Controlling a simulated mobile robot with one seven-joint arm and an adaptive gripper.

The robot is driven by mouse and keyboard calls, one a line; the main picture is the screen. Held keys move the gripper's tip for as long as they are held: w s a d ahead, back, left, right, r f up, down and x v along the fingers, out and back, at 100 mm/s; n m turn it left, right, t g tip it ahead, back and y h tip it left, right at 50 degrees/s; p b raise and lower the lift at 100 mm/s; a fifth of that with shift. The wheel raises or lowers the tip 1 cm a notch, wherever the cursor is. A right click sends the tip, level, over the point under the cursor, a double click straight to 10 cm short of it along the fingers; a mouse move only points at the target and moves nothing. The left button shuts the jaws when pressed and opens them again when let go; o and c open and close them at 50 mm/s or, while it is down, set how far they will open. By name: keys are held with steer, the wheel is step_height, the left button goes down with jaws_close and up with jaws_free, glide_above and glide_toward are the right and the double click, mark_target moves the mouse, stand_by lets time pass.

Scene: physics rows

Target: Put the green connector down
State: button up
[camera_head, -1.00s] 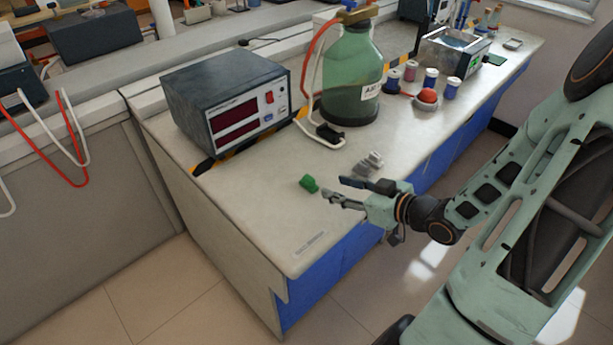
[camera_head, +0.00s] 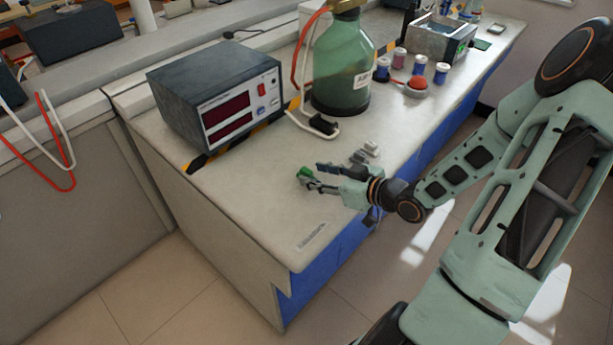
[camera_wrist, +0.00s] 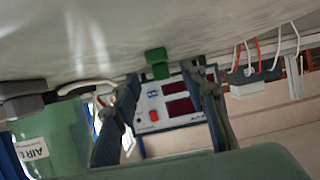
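The small green connector (camera_head: 304,172) rests on the light worktop, in front of the power supply box. My gripper (camera_head: 312,175) is low over the worktop, its fingertips right at the connector, with one finger partly in front of it in the head view. In the wrist view, which is upside down, the connector (camera_wrist: 157,63) hangs from the worktop at the top, between the two spread fingers (camera_wrist: 164,80). Gaps show on both sides of it, so my gripper is open and not holding it. I cannot tell how far the connector lies between the fingertips.
A grey connector (camera_head: 366,153) lies just behind my gripper. The power supply box (camera_head: 215,105) stands at the back left, and a green glass bottle (camera_head: 342,70) stands behind. The worktop's near left corner is mostly clear.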

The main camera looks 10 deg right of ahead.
mark_target(311, 173)
steer(key=x, duration=0.4)
steer(key=shift+s, duration=0.1)
steer(key=shift+r, duration=0.1)
jaws_close()
